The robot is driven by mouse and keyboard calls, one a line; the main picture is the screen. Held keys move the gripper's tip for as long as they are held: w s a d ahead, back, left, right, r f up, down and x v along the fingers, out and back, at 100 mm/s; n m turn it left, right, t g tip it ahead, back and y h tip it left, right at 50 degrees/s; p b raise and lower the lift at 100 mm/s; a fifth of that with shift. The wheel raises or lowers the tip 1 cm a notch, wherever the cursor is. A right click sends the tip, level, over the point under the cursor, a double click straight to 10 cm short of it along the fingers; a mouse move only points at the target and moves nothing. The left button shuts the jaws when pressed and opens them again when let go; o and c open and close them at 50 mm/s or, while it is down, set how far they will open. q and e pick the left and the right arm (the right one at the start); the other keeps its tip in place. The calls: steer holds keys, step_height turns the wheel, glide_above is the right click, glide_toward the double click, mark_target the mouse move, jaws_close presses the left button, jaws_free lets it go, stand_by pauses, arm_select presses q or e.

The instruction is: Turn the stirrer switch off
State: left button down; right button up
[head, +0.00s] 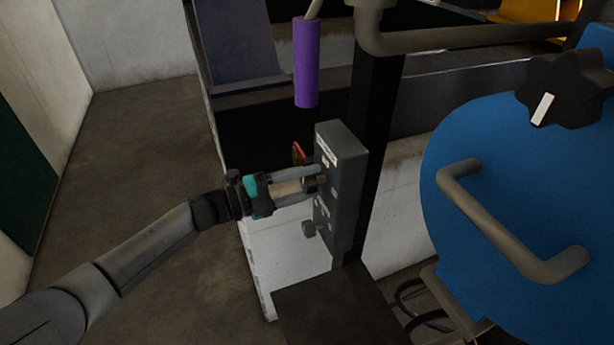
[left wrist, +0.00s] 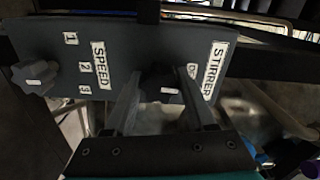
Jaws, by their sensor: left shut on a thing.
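The grey control box (head: 349,205) stands on a dark post in the middle of the head view. My left gripper (head: 314,182) reaches it from the left, with its fingers on either side of the dark stirrer knob (left wrist: 160,88), shut on it. In the left wrist view the knob's white mark lies about across the picture. The STIRRER label (left wrist: 214,70) is beside it; a smaller label is partly hidden by a finger. My right gripper is not in view.
The speed knob (left wrist: 34,77) sits on the same box, beside the marks 1, 2 and 3. A red part (head: 298,152) shows beside the box's upper left. A purple cylinder (head: 306,62) hangs above. A blue round body (head: 470,140) with a bar handle fills the right side.

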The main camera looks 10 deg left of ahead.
arm_select(q)
steer(key=shift+n, duration=0.6)
steer(key=shift+c, duration=1.2)
jaws_free()
steer(key=b+v, duration=0.2)
steer(key=v, duration=1.3)
steer(key=shift+s+a, duration=0.1)
steer(key=shift+s, duration=0.05)
